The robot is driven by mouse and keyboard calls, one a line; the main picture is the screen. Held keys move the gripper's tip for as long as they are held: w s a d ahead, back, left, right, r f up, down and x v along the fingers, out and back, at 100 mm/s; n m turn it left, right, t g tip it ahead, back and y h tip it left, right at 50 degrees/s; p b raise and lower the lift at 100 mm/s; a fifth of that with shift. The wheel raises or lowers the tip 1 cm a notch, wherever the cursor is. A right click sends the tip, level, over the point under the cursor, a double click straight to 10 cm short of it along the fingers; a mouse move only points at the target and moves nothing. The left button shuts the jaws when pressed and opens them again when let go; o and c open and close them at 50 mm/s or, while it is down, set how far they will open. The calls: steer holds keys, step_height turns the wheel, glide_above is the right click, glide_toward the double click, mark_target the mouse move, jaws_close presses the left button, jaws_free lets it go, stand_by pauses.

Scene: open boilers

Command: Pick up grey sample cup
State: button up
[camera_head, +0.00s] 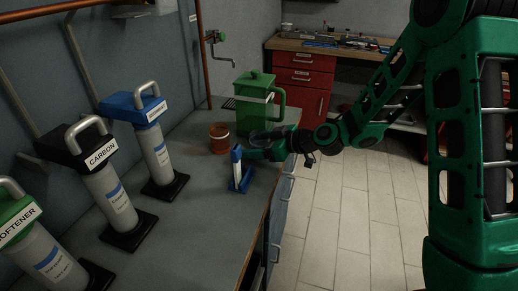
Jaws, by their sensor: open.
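My gripper (256,146) is at the far end of the workbench, low over its top, reaching in from the right. It is open. A dark grey, rounded shape that looks like the grey sample cup (261,137) shows at the gripper, in front of the green jug. It is small and dim, and the gripper partly hides it. I cannot tell whether it lies between the fingers or touches them.
A blue and white stand (239,169) is close left of the gripper. A brown cup (219,139) and a green jug (254,103) stand behind. Filter cylinders (156,146) line the wall on the workbench (197,215). A red drawer cabinet (303,80) is farther back.

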steer(key=c, duration=1.3)
steer(key=shift+o, duration=0.2)
step_height(320, 180, up, 10)
